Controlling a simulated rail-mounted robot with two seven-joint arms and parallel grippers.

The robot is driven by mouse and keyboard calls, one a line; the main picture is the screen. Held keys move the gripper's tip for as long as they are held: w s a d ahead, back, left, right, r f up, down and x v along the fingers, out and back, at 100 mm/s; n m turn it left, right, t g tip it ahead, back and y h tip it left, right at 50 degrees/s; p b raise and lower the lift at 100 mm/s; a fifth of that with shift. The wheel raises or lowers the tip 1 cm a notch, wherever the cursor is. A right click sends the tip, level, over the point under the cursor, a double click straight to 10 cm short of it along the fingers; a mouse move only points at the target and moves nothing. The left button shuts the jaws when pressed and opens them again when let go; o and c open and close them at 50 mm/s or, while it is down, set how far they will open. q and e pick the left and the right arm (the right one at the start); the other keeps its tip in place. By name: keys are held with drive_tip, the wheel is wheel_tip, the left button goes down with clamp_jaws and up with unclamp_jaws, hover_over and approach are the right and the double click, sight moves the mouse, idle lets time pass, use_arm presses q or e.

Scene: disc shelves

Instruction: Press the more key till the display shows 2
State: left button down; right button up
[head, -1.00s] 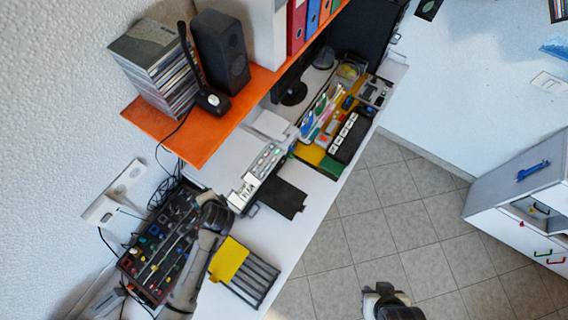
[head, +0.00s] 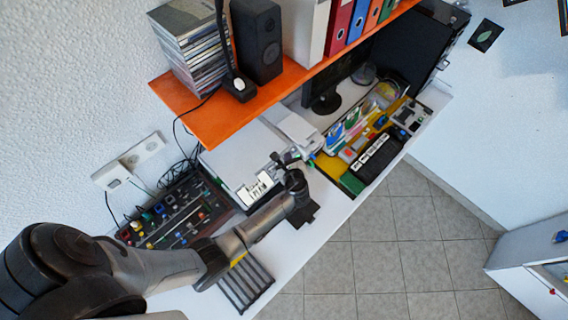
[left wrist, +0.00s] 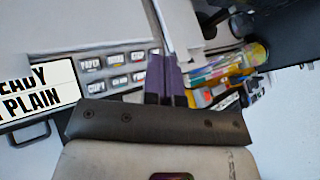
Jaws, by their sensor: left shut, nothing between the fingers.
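The white display (left wrist: 35,92) of the office machine (head: 237,157) shows large black letters in the left wrist view, cut off by the left edge; "ADY" and "PLAIN" are readable, but any number is not clear. Beside it is a panel of grey keys (left wrist: 115,72) in two rows; one reads "PAPER" and one "COPY", the others are too blurred to read. My left gripper (left wrist: 165,65) is shut and empty, its fingers over the right end of the key panel. Contact with a key cannot be told. In the head view the gripper (head: 283,158) hides most keys beside the display (head: 256,187). My right gripper is out of view.
An orange shelf (head: 200,118) with discs, a speaker and binders overhangs the machine. A board of coloured knobs (head: 175,215) stands left, a slatted rack (head: 247,285) in front. A yellow tray (head: 342,172) with several items lies to the right.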

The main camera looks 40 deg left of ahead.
use_arm(q)
drive_tip(key=shift+f, duration=0.1)
idle(0.3)
drive_tip(key=a+f+b, duration=0.1)
drive_tip(key=f+b, duration=0.1)
drive_tip(key=a+f+b, duration=0.1)
drive_tip(key=b, duration=0.1)
drive_tip(key=a+f+b, duration=0.1)
drive_tip(key=f+b, duration=0.1)
drive_tip(key=shift+w+f, duration=0.1)
drive_tip(key=shift+f, duration=0.25)
drive_tip(key=shift+a+f+b, duration=0.5)
drive_tip(key=shift+a+f, duration=0.05)
drive_tip(key=shift+f, duration=0.3)
drive_tip(key=shift+a+f, duration=0.1)
idle(1.0)
drive_tip(key=shift+a+f, duration=0.1)
drive_tip(key=shift+f, duration=0.1)
